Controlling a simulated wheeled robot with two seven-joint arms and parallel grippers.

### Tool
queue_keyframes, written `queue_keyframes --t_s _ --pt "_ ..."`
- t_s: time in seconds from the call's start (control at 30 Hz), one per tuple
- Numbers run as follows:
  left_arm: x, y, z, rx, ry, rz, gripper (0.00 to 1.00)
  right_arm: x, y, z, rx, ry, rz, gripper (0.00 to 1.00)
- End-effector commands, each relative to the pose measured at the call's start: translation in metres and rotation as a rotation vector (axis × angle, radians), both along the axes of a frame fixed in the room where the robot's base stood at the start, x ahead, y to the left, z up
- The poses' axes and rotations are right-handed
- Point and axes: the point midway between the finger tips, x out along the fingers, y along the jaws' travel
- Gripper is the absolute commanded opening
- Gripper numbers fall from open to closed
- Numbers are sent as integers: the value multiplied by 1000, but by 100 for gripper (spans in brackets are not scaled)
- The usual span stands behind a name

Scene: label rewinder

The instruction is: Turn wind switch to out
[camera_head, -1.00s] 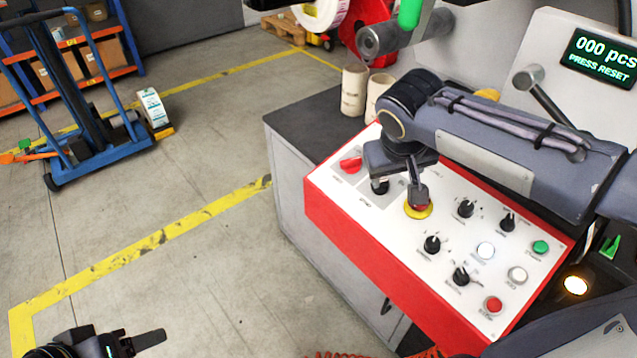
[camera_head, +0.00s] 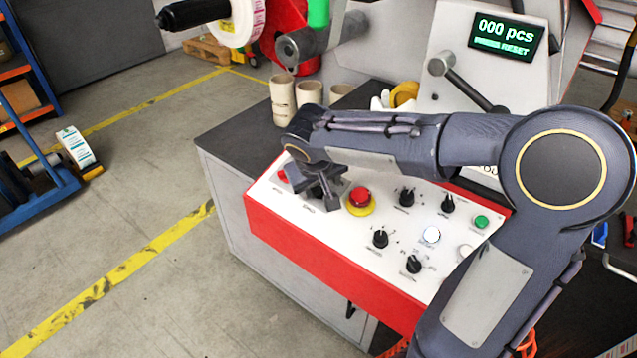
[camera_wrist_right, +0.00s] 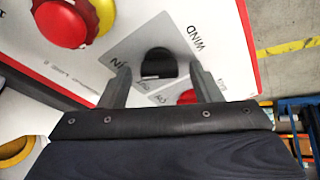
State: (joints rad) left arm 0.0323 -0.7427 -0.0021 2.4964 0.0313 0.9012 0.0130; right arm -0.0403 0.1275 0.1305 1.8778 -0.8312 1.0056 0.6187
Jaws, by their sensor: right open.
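The wind switch (camera_wrist_right: 158,64) is a black rotary knob on a grey label plate of the white control panel, in the right wrist view. My right gripper (camera_wrist_right: 163,87) is open, with one finger on each side of the knob in that view. I cannot tell whether the fingers touch it. In the head view my right gripper (camera_head: 326,196) is over the panel's left part and hides the knob. My left gripper is not in view.
A red emergency stop (camera_head: 360,197) on a yellow ring sits just right of my gripper. A red knob (camera_wrist_right: 188,97) lies close by on the other side. Several black knobs and buttons fill the panel's right half. Cardboard cores (camera_head: 283,101) stand behind the panel.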

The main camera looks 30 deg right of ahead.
Motion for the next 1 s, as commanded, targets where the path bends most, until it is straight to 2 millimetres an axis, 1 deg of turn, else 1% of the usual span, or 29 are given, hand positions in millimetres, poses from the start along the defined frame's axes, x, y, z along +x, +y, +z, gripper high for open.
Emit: queue_keyframes --t_s 0.03,0.07,0.3,0.4,0.57,0.73,0.87,1.0 --pt "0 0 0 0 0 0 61 0 0 0 0 0 0 58" --pt "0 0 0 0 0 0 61 0 0 0 0 0 0 56" --pt "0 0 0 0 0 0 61 0 0 0 0 0 0 24" --pt "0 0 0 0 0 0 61 0 0 0 0 0 0 14" --pt "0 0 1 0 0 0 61 0 0 1 -1 2 7 14" --pt "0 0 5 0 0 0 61 0 0 2 -6 13 51 14" --pt "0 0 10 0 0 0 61 0 -1 3 -12 31 119 14" --pt "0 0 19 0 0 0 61 0 -1 4 -24 59 224 14"
